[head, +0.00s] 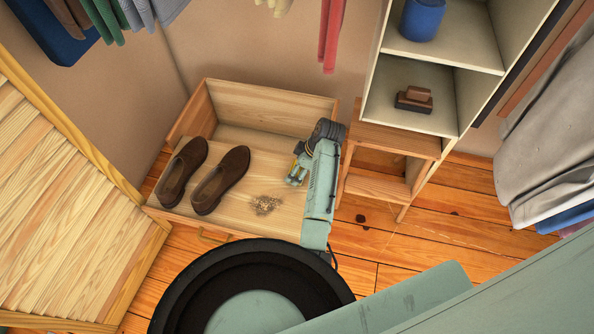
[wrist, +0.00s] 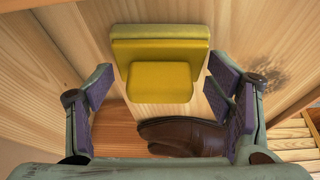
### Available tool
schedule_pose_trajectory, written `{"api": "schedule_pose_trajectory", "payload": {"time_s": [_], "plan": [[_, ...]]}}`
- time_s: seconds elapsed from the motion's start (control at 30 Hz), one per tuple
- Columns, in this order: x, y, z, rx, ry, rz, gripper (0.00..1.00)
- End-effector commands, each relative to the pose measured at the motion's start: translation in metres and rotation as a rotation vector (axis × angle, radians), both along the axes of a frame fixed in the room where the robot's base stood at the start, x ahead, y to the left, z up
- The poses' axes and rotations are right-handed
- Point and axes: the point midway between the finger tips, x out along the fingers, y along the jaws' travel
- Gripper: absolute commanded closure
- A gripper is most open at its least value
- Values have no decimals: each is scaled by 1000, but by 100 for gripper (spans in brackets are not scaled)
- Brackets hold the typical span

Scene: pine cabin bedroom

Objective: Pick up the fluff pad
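The fluff pad (wrist: 160,80) appears to be the yellow, stepped block in the wrist view, a thinner wide part with a smaller raised block on it. It stands in the upper middle, framed between the tips of my gripper's fingers. The arm hides much of that spot.
The wooden drawer (head: 262,103) holds a pair of brown shoes (head: 220,180) on its left side. A brown speckled patch (head: 266,204) lies on its floor. A shelf unit (head: 412,116) stands to the right, and clothes hang above.

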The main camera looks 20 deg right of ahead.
Motion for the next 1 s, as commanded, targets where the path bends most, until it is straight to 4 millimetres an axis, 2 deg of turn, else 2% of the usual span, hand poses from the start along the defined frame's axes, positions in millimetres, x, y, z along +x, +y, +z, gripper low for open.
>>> {"api": "schedule_pose_trajectory", "payload": {"time_s": [0.07, 0.4, 0.77, 1.0], "plan": [[0, 0, 0, 0, 0, 0, 34], [0, 0, 0, 0, 0, 0, 57], [0, 0, 5, 0, 0, 0, 58], [0, 0, 27, 0, -2, 1, 58]]}}
